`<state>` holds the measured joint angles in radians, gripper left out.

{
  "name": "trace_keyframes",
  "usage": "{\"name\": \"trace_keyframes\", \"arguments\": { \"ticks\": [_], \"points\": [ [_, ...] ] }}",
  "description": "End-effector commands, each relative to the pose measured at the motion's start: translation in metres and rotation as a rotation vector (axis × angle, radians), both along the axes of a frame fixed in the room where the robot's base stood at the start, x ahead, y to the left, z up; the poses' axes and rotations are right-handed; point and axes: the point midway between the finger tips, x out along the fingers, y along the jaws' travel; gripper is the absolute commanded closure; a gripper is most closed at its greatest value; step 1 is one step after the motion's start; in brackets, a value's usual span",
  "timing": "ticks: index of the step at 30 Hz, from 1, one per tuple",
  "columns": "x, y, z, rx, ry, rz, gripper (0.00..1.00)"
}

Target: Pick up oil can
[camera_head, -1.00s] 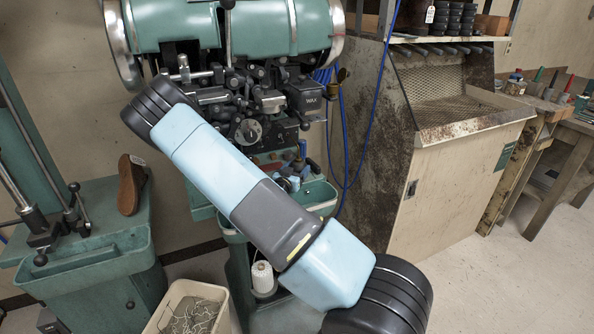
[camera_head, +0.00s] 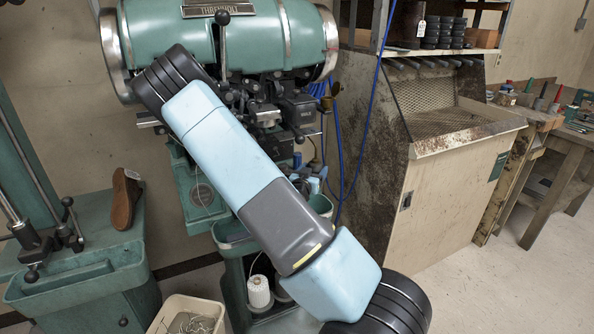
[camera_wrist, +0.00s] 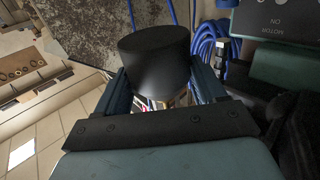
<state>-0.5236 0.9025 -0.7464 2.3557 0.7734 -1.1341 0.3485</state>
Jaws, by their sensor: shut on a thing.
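My gripper (camera_wrist: 160,78) shows in the wrist view, its two dark blue fingers on either side of a black cylinder with a flat round end, which I take to be the oil can (camera_wrist: 154,52). The fingers are shut on it. A little gold and some coloured print show below the black part, between the fingers; the rest of it is hidden. In the head view my arm crosses the middle of the picture, and I cannot make out the gripper or the can behind it.
The green stitching machine (camera_head: 280,40) stands behind my arm, with levers sticking out. A blue cable (camera_head: 366,120) hangs beside a stained cabinet (camera_head: 450,190). A brown shoe (camera_head: 125,198) stands on a green stand at left. Open floor (camera_head: 480,290) lies at lower right.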

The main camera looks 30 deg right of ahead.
Motion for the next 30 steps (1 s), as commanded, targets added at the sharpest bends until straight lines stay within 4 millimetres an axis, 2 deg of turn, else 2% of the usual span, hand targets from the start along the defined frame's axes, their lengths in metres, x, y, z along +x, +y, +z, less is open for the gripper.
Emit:
{"name": "trace_keyframes", "arguments": {
  "ticks": [1, 6, 13, 20, 30],
  "points": [
    [-0.013, -0.011, 0.000, 0.000, 0.003, -0.006, 0.57],
    [-0.046, -0.038, 0.000, 0.000, 0.001, -0.005, 0.57],
    [-0.077, -0.063, 0.000, 0.000, 0.000, -0.003, 0.57],
    [-0.089, -0.073, 0.000, -0.001, -0.001, -0.001, 0.57],
    [-0.090, -0.074, 0.000, 0.001, -0.001, 0.000, 0.57]
  ]
}}
